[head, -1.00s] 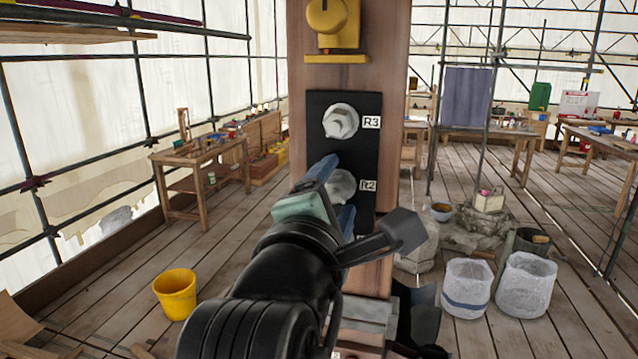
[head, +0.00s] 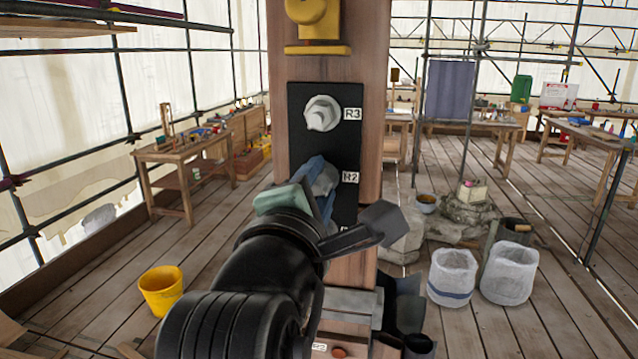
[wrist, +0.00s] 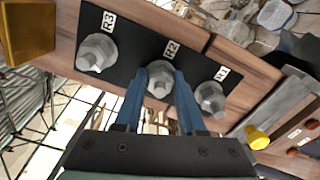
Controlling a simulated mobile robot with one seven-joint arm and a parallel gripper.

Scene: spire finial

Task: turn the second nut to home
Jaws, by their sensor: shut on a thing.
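The second nut, a grey hex nut labelled R2 (wrist: 159,84), sits on a black plate (wrist: 137,47) on a wooden post. It is partly hidden by my gripper in the head view (head: 326,180). My gripper (wrist: 160,75) has its two blue fingers on either side of this nut and is shut on it. The nut labelled R3 (head: 322,113) is above it in the head view, with its hex head clear. The nut labelled R1 (wrist: 210,97) shows at the right in the wrist view and is hidden behind my gripper in the head view. No home mark can be made out.
A yellow fitting (head: 317,25) juts from the post above the plate. A yellow knob (wrist: 257,138) and a grey block lie beyond R1 in the wrist view. A yellow bucket (head: 162,291) and white sacks (head: 452,276) stand on the floor, away from the post.

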